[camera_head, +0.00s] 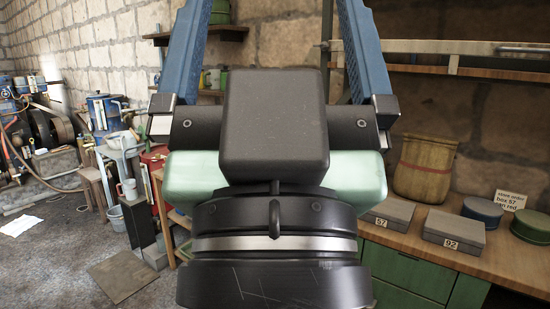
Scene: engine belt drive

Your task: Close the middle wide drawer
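My gripper (272,40) fills the middle of the view, seen from behind its black body. Its two blue fingers stand wide apart at the ends of the black crossbar and run up out of the top of the picture, so the tips are not visible. Nothing shows held between the parts of them in view. Green drawer fronts (412,276) show under the wooden workbench top at the lower right, partly hidden behind my arm. I cannot tell which is the middle wide drawer, or how far it stands open.
A cluttered area with stools and machinery lies left; some floor (60,250) is clear.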

